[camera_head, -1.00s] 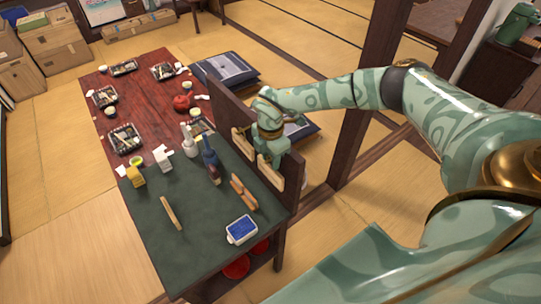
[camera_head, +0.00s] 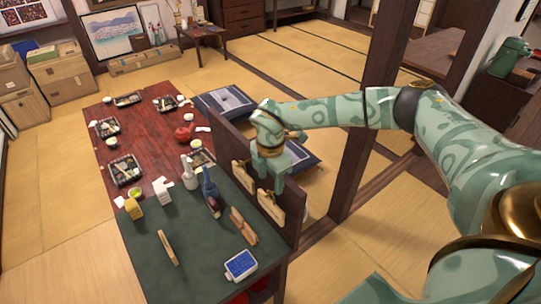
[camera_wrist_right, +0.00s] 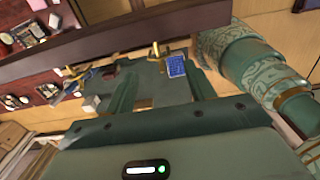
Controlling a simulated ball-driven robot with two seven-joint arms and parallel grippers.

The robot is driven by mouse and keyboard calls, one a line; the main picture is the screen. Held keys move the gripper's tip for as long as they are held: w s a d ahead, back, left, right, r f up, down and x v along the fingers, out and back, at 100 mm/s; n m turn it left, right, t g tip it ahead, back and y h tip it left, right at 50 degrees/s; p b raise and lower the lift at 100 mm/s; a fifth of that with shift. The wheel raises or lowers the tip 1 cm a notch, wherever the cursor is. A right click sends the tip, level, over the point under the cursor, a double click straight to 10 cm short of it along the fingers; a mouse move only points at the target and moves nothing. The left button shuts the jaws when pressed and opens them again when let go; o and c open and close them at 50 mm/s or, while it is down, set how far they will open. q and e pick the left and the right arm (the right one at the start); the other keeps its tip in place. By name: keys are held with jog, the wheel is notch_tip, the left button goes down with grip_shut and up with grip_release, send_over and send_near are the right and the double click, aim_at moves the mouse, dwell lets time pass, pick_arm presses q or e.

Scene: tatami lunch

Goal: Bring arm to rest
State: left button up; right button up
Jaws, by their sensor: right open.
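My right gripper (camera_head: 272,178) is at the end of my green patterned arm, which reaches in from the right in the head view. It is beside the dark upright panel (camera_head: 236,150) at the table's right side, in front of the tan pieces there. In the right wrist view the two green fingers of the right gripper (camera_wrist_right: 160,88) stand apart, with nothing visible held between them. Whether the gripper touches the panel cannot be told. My left gripper is not in view.
A wooden post (camera_head: 372,110) stands right of the gripper.

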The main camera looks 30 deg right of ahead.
notch_tip(320, 180, up, 10)
